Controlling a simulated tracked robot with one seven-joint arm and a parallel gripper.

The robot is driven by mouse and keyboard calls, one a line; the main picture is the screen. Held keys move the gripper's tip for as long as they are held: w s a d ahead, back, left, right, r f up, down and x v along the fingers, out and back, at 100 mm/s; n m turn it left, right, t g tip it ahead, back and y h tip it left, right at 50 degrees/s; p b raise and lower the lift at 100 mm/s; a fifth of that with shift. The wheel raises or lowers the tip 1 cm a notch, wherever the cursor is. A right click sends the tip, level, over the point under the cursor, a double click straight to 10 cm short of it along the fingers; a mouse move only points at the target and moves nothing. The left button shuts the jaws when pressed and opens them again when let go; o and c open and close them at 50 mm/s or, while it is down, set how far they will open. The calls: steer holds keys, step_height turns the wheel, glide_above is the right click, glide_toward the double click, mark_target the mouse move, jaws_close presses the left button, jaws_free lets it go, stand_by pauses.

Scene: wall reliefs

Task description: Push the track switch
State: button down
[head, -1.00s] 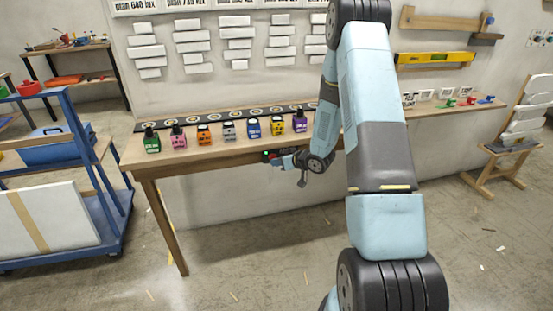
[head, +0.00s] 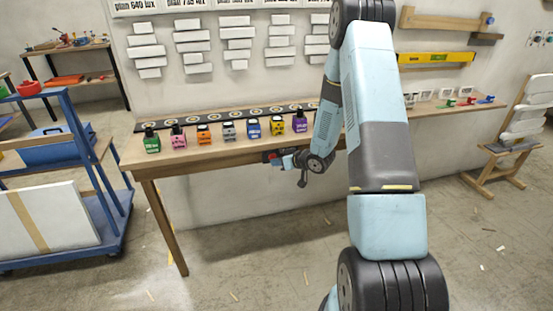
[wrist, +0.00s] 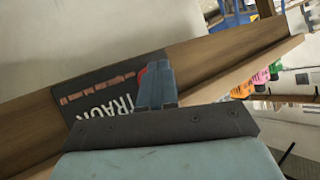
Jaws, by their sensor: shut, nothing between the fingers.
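The track switch is a dark plate (wrist: 100,95) on the table's front edge. It carries white "TRACK" lettering, upside down in the wrist view, and a reddish strip. A red round part (wrist: 143,76) of it shows just left of my fingers and is partly hidden by them. In the head view the switch (head: 268,155) is a small dark box with red on it under the tabletop edge. My gripper (wrist: 157,75) is shut and empty, its tips over the red part. I cannot tell whether they touch it. It also shows in the head view (head: 274,162).
Several coloured bottles (head: 228,131) stand in a row on the wooden table (head: 225,150), before a dark strip with round marks (head: 222,116). A blue cart (head: 110,210) stands at the left. A wooden chair-like stand (head: 500,155) is at the right. The floor before the table is mostly clear.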

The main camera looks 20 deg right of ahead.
steer(key=shift+s, duration=3)
